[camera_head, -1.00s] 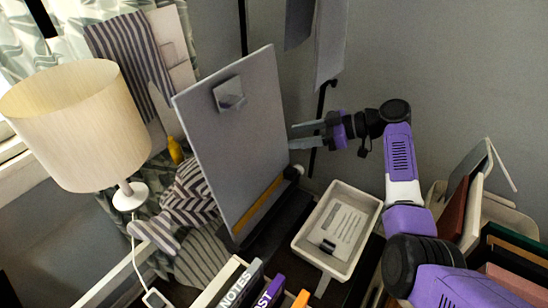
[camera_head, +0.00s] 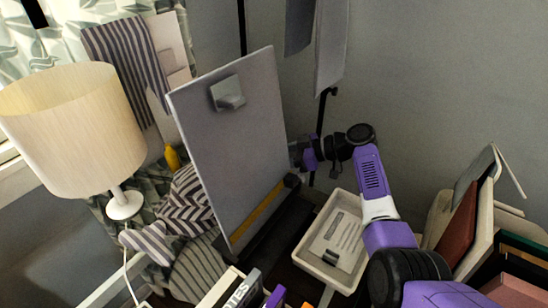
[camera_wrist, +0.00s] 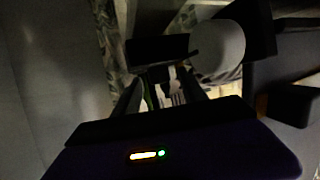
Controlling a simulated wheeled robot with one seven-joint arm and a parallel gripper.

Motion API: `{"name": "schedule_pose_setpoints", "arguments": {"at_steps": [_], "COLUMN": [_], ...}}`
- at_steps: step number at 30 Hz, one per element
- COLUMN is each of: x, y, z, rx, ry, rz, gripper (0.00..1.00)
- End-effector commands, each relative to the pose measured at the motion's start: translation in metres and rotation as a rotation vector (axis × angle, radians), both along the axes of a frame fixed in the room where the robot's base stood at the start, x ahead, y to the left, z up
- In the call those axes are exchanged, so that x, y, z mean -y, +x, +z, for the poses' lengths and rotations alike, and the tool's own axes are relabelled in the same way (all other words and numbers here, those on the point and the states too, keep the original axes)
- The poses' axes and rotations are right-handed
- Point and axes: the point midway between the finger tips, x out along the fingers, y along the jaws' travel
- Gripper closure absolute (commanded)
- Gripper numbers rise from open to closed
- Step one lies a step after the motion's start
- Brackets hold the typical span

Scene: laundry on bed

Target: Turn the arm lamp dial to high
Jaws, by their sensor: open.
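A table lamp with a cream drum shade (camera_head: 75,130) stands at the left of the head view on a round white base (camera_head: 124,205). A white cord runs down from it. No dial that I can make out shows in either view. My gripper (camera_wrist: 160,82) points away in the dark wrist view, its two fingers apart with nothing clearly between them. In the head view its fingers are hidden behind the upright grey board (camera_head: 230,150); only the purple wrist shows at the board's right edge. A pale round shape (camera_wrist: 218,50) lies ahead right in the wrist view; I cannot tell what it is.
The board stands between the lamp and my arm. A white bin (camera_head: 309,262) sits below my arm. Folders and books (camera_head: 462,225) stand at the right. Striped cloth (camera_head: 185,205) lies left of the board.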

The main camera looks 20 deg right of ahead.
Motion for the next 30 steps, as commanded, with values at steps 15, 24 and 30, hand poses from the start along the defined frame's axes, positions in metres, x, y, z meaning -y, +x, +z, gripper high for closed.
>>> {"name": "schedule_pose_setpoints", "arguments": {"at_steps": [15,24,30], "x": [-0.0015,-0.0038,-0.0037], "y": [0.0011,-0.0001,-0.0009], "z": [-0.0005,0.0001,0.0001], "rx": [0.001,-0.001,0.000], "ry": [0.000,-0.003,-0.002], "rz": [0.000,-0.048,-0.123], "gripper": [0.95,1.00,1.00]}}
